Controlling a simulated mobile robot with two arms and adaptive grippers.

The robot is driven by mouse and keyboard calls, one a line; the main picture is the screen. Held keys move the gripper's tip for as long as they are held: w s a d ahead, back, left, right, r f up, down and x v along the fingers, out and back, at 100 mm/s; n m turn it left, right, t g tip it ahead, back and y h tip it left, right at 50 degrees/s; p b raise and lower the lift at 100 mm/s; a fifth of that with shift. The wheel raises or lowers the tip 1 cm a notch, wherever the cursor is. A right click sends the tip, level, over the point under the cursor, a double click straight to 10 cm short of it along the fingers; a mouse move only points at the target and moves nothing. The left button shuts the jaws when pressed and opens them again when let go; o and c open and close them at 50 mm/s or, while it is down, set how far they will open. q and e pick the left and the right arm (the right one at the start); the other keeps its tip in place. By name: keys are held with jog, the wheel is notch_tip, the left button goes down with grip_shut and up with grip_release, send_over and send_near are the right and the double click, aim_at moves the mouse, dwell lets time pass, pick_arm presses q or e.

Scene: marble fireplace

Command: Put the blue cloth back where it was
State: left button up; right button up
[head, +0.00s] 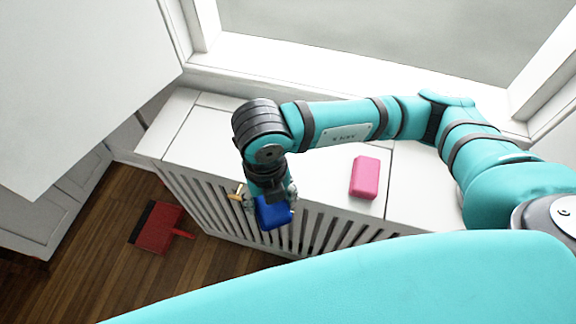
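The blue cloth (272,213) shows as a compact, block-like folded piece. My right gripper (270,203), on the arm that comes in from the right, points down and is shut on it, with fingers on either side. The cloth is over the front edge of the white slatted cover (205,140); I cannot tell how high it is held. The gripper hides the cloth's upper part. My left gripper is not in view.
A pink block (365,177) lies on the cover, right of my gripper. A small tan piece (238,192) shows beside the gripper. A red dustpan (158,227) lies on the wooden floor. The cover's left end is clear. A window frame (350,72) stands behind.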

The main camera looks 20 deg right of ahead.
jog(key=shift+s+a+f+m, duration=0.2)
jog(key=shift+f+m, duration=0.15)
jog(key=shift+m, duration=0.2)
jog(key=shift+s+a+f+m, duration=0.2)
jog(key=shift+f+m, duration=0.1)
jog(key=shift+m, duration=0.25)
jog(key=shift+w+d+m, duration=0.1)
jog(key=shift+w+m, duration=0.2)
jog(key=w+d, duration=0.2)
jog(key=w, duration=0.2)
jog(key=w+d+f+p, duration=0.1)
jog(key=w+d, duration=0.2)
jog(key=w, duration=0.1)
jog(key=w+d+p, duration=0.1)
jog(key=w+d, duration=0.2)
jog(key=w, duration=0.1)
jog(key=shift+w+d+f, duration=0.2)
jog(key=shift+w+f, duration=0.05)
jog(key=shift+w, duration=0.15)
notch_tip(320, 180, down, 3)
jog(key=shift+f, duration=0.25)
jog(key=shift+f, duration=0.15)
jog(key=o, duration=1.1)
